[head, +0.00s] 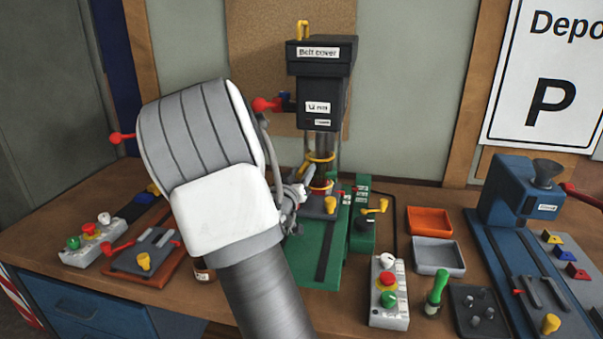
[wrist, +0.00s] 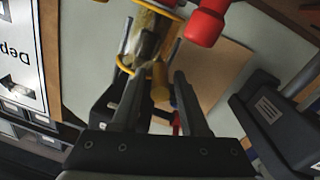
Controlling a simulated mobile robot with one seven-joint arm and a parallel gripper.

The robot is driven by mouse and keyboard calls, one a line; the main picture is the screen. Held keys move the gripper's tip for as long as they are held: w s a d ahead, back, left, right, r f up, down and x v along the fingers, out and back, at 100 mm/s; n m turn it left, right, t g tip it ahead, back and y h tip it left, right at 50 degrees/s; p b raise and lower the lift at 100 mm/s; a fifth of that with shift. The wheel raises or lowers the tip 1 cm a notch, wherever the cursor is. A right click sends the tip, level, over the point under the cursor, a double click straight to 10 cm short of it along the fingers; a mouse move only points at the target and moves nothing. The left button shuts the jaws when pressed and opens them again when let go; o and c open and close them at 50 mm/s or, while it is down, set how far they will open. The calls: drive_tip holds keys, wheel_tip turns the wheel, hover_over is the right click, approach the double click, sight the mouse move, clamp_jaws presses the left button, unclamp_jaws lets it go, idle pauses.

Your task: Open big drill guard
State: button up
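The big drill (head: 320,90) stands at the back of the bench, with a black head labelled "Belt cover". Its guard (head: 321,170) is a clear sleeve with yellow rims around the spindle, low under the head. The guard (wrist: 147,38) also shows at the top of the wrist view, beyond my fingers. My gripper (head: 304,186) is at the guard's left side, partly hidden by my arm. In the wrist view my gripper (wrist: 158,88) has its fingers apart. A yellow knob (wrist: 160,80) appears between the fingertips; I cannot tell whether they touch it.
A red-knobbed lever (head: 265,104) sticks out left of the drill head, close to my wrist. A control box (head: 388,290) and an orange tray (head: 429,221) lie to the right. A blue machine (head: 520,190) stands further right. A small vise (head: 147,250) lies to the left.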

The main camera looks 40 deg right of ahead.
clamp_jaws()
idle(1.2)
